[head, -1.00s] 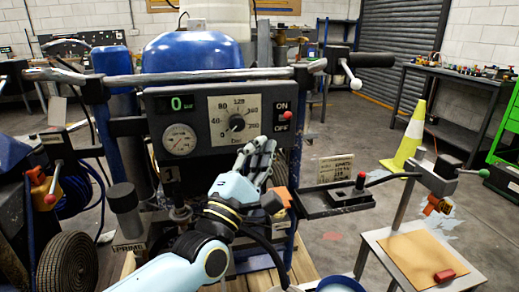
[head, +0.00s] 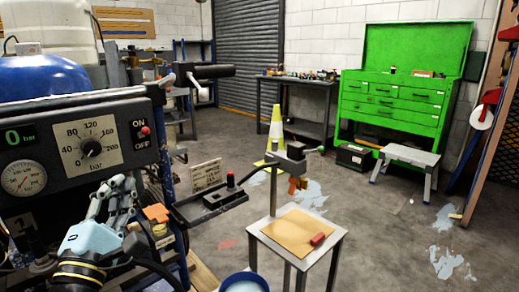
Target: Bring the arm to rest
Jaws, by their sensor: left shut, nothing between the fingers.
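My left gripper (head: 122,193) shows at the lower left of the head view, in front of the line striper's control panel (head: 118,133). Its fingers are shut with nothing between them. They are below the pressure dial (head: 91,148) and the ON/OFF switch (head: 145,131); whether they touch the panel I cannot tell. The forearm behind it is pale blue and black with yellow rings. My right gripper is not in view.
Behind are a yellow cone (head: 277,130), a green tool cabinet (head: 395,105) and a grey step stool (head: 408,157). A blue bucket (head: 244,284) is at the bottom edge. Floor on the right is mostly clear.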

